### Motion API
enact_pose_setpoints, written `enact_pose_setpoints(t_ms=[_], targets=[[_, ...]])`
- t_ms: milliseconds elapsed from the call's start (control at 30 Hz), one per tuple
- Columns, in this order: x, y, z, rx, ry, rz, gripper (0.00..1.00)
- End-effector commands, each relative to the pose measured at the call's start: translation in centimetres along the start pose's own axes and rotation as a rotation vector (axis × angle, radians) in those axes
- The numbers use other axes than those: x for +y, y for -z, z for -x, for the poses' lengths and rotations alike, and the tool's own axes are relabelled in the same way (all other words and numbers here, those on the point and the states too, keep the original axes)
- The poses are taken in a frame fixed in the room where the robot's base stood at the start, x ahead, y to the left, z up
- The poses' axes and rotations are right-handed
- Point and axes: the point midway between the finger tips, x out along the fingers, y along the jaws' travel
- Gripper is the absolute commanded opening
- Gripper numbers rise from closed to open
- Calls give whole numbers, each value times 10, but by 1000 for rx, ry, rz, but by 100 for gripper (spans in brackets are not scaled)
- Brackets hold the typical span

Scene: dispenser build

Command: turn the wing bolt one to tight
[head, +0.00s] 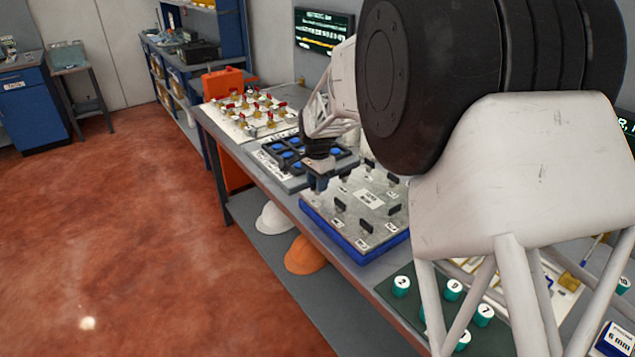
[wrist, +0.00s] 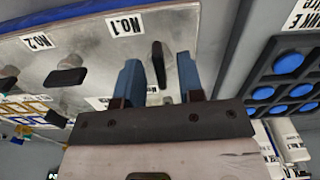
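Wing bolt one (wrist: 158,62) has a black wing and stands on the metal plate (wrist: 95,45) beside the label "No.1" (wrist: 126,23). In the wrist view its wing shows between the two blue fingers of my gripper (wrist: 159,78), with a gap on each side. My gripper is open. The wing appears roughly in line with the fingers. In the head view my gripper (head: 318,183) is low over the far left part of the plate (head: 331,235), and I cannot make out wing bolt one there.
Other black wing bolts (head: 367,226) stand on the plate. A dark tray with blue round pieces (head: 272,146) lies close beyond it, also in the wrist view (wrist: 289,62). A board with red-handled valves (head: 247,112) is farther back. Numbered teal pieces (head: 401,286) stand nearer.

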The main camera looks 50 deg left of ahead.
Motion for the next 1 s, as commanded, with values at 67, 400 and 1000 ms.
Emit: enact_pose_setpoints(t_ms=[67,400,1000], targets=[[0,0,4,1,1,0,35],[0,0,42,1,2,0,35],[0,0,76,0,0,0,35]])
